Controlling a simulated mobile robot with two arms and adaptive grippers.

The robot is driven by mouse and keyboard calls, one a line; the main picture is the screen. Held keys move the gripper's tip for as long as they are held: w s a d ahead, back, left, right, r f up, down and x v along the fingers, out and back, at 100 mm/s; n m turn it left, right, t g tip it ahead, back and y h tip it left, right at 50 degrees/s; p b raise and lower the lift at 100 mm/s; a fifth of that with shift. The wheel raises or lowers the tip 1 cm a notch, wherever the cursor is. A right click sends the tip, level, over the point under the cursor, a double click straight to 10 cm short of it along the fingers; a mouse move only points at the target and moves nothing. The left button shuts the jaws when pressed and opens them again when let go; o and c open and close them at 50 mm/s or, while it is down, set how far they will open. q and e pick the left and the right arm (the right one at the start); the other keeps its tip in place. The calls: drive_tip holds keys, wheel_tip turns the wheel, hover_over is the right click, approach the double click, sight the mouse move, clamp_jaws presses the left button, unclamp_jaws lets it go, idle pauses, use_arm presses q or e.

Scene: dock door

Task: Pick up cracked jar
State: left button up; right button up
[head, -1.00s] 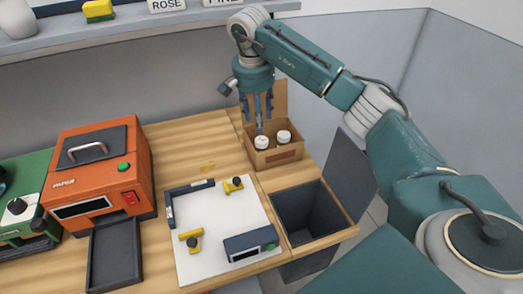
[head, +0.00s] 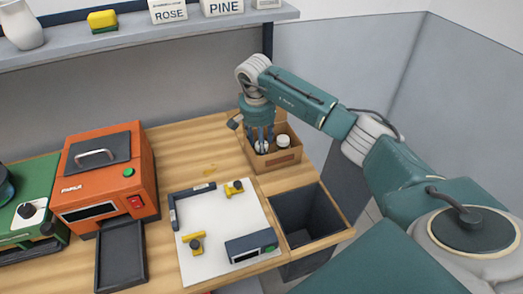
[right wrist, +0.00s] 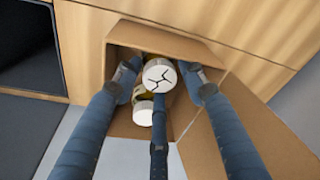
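The cracked jar (right wrist: 159,75) has a white lid with black crack lines and stands in an open cardboard box (right wrist: 205,46). The head view shows a white lid (head: 261,147) under my right gripper (head: 262,140), partly hidden by its fingers. In the right wrist view the fingers of my right gripper (right wrist: 159,80) are spread around the cracked lid, with small gaps seeming to show at the sides. A second white-lidded jar (right wrist: 142,112) stands beside it and also shows in the head view (head: 283,141). My left gripper is out of view.
The box (head: 277,160) has raised walls and flaps close around the fingers. In front are an open dark bin (head: 308,215) and a white board (head: 218,215) with yellow clamps. An orange machine (head: 108,175) and a green one (head: 28,205) stand left. A shelf (head: 150,35) runs behind.

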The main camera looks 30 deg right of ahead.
drive_tip(key=c, duration=0.8)
drive_tip(key=shift+c, duration=0.2)
drive_tip(key=shift+r, duration=0.2)
